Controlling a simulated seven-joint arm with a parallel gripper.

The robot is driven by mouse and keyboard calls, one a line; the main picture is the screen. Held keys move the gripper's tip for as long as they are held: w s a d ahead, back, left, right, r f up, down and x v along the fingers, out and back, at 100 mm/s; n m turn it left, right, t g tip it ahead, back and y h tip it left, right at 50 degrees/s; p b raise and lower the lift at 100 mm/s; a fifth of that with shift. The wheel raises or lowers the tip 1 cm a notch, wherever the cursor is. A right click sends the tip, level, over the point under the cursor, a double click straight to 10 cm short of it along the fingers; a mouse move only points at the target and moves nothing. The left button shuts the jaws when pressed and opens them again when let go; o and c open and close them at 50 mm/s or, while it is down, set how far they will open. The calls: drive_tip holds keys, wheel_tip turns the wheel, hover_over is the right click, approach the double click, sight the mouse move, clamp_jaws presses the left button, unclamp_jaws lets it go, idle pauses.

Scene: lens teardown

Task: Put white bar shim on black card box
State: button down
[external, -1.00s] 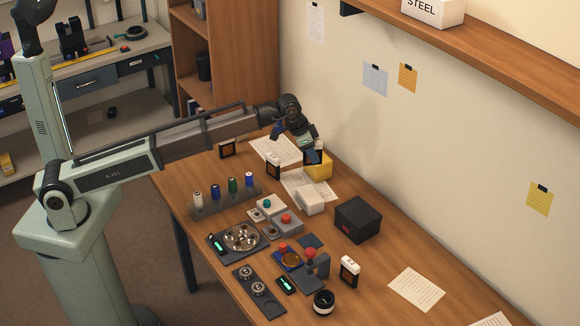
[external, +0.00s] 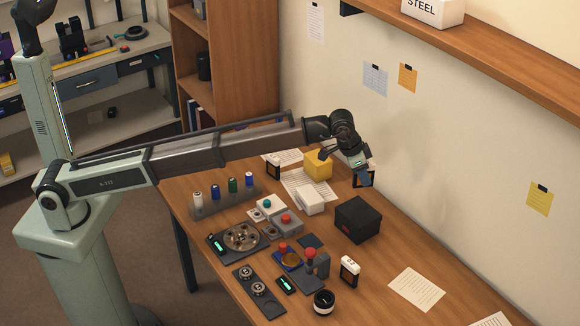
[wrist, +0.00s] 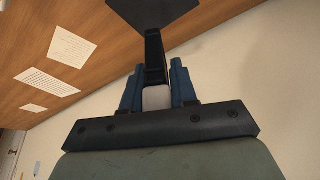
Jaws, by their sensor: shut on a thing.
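The black card box (external: 360,215) stands on the table near the wall, with a red mark on its side. My gripper (external: 359,170) is in the air behind and above it, its blue fingers shut on a thin black-framed piece (external: 371,181) with a white end, apparently the white bar shim. In the wrist view the white end (wrist: 156,98) sits between the blue fingers, and the black part (wrist: 154,55) reaches away from them. A dark flat shape (wrist: 150,10) at the top edge is probably the box.
A yellow block (external: 318,165) and a white box (external: 310,200) stand left of the black box. Similar black-framed pieces stand upright at the back left (external: 273,168) and front (external: 349,271). Free table lies right of the black box, around a paper sheet (external: 416,289).

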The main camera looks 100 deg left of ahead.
drive_tip(key=shift+s+f, duration=0.1)
drive_tip(key=shift+f, duration=0.2)
drive_tip(key=shift+n, duration=0.3)
drive_tip(key=shift+f, duration=4.75)
drive_tip(key=shift+f, duration=0.15)
drive_tip(key=c, duration=0.9)
unclamp_jaws()
drive_tip(key=v, duration=1.2)
drive_tip(key=shift+d, duration=0.1)
